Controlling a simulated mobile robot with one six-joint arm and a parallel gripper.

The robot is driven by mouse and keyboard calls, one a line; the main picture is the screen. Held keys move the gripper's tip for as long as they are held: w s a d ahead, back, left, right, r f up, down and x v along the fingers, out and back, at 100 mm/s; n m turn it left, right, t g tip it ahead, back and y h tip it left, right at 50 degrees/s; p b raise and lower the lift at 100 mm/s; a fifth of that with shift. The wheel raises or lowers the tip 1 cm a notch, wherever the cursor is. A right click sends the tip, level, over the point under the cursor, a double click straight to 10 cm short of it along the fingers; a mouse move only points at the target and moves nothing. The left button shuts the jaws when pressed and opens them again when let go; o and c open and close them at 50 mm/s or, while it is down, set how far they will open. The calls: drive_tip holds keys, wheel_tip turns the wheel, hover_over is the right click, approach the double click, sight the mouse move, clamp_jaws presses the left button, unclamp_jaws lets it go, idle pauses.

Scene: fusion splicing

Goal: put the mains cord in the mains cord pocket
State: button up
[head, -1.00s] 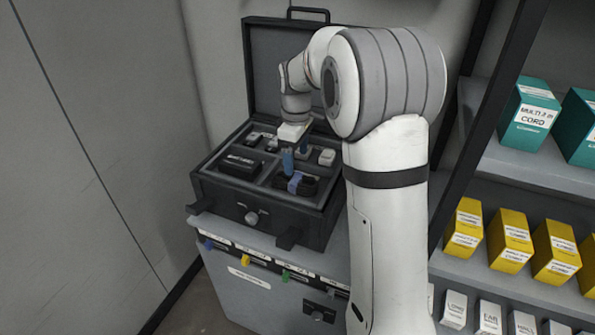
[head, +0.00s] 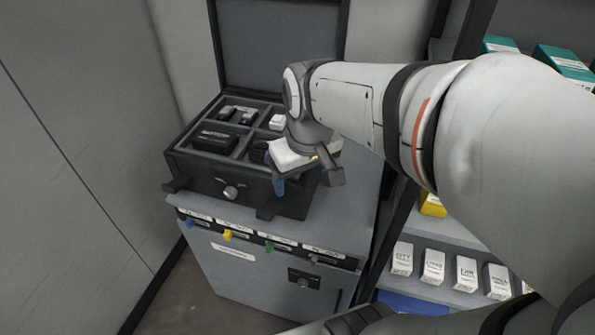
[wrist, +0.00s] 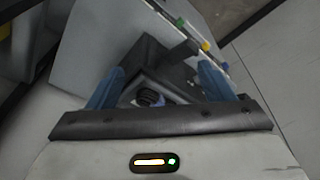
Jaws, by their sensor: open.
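A black coiled cord with a blue band, which looks like the mains cord (head: 258,152), lies in the front right compartment of the open black case. My gripper hides most of it in the head view. In the wrist view the black coil (wrist: 150,97) shows between the fingers, with a bit of blue beside it. My gripper (head: 279,186) is open, with blue fingers, above the case's front right part. In the wrist view my gripper (wrist: 160,85) has its fingers apart on both sides of the coil, and nothing is held. No label marks which compartment is the mains cord pocket.
The case (head: 205,178) stands on a grey cabinet (head: 300,230) with coloured tabs along its front. Its other compartments hold a black box (head: 214,137) and a white piece (head: 277,122). Shelves with labelled boxes (head: 466,272) stand at the right. The lid is raised at the back.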

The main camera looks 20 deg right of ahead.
drive_tip(key=shift+m, duration=0.9)
drive_tip(key=s, duration=0.1)
drive_tip(key=s+f, duration=0.1)
drive_tip(key=s, duration=0.1)
drive_tip(key=s+f, duration=0.1)
drive_tip(key=shift+s+d+f, duration=0.1)
drive_tip(key=shift+s, duration=0.25)
